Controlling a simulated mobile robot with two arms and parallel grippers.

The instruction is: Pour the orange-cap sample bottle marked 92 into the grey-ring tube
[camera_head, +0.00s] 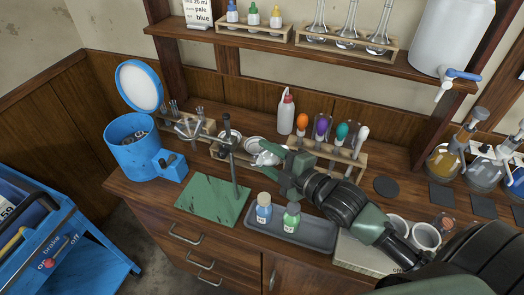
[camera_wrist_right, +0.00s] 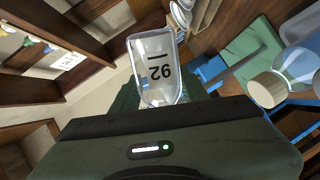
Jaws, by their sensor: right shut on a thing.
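My right gripper (camera_head: 279,165) is shut on a clear bottle marked 92 (camera_wrist_right: 157,68), held in the air above the bench. In the head view the bottle (camera_head: 264,157) is mostly hidden by the gripper and looks tilted. The label reads upside down in the right wrist view. No cap shows on its visible part; its mouth cannot be made out. A wooden rack with tubes (camera_head: 205,129) stands behind to the left. I cannot tell which tube has the grey ring. My left gripper is not in view.
A clamp stand on a green base (camera_head: 212,206) stands left of the gripper. A grey tray (camera_head: 300,232) with blue and green bottles lies in front. A rack with coloured bulbs (camera_head: 352,155) and a white wash bottle (camera_head: 286,112) stand behind. A blue bin (camera_head: 133,150) is at left.

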